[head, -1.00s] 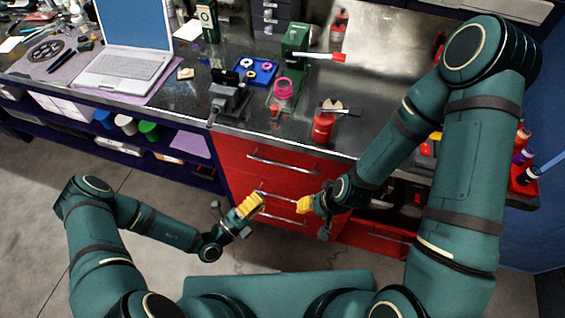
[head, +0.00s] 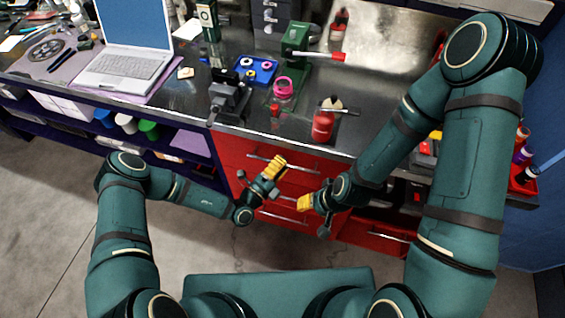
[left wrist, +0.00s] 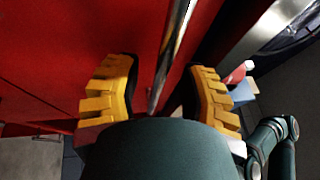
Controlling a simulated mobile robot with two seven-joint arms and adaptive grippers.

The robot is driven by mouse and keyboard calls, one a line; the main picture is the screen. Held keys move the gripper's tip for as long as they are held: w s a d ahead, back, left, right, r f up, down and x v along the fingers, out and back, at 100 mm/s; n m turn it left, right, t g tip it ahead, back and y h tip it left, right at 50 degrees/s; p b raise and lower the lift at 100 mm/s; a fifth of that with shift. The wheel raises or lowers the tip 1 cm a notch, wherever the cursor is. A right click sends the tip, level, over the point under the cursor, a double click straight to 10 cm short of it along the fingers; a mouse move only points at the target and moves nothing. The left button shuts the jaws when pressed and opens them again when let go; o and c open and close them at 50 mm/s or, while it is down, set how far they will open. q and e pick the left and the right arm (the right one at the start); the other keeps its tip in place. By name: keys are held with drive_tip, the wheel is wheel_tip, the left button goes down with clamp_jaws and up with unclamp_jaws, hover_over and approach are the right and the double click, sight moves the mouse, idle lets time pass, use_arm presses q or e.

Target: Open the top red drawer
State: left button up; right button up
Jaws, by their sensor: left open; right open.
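The top red drawer (head: 236,150) is the highest front of the red cabinet under the bench, and it looks shut. Its metal bar handle (head: 302,168) runs across it and also shows in the left wrist view (left wrist: 172,55), where it lies between my open yellow fingers. My left gripper (head: 277,165) is open in front of this drawer, overlapping the handle's middle. Whether its fingers touch the handle I cannot tell. My right gripper (head: 305,203) is open and empty, lower and to the right, in front of the lower drawers; its fingertips are hard to make out.
The bench top (head: 255,125) overhangs just above the drawer. A red bottle (head: 322,126), a pink ring item (head: 284,87) and a vise (head: 228,98) stand near its front edge. A lower red drawer (head: 375,238) at the right looks pulled out. The floor at the left is clear.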

use_arm(q)
drive_tip(key=shift+w+d, duration=0.25)
drive_tip(key=shift+w, duration=0.05)
clamp_jaws()
drive_tip(key=shift+s+a, duration=0.1)
drive_tip(key=shift+a, duration=0.05)
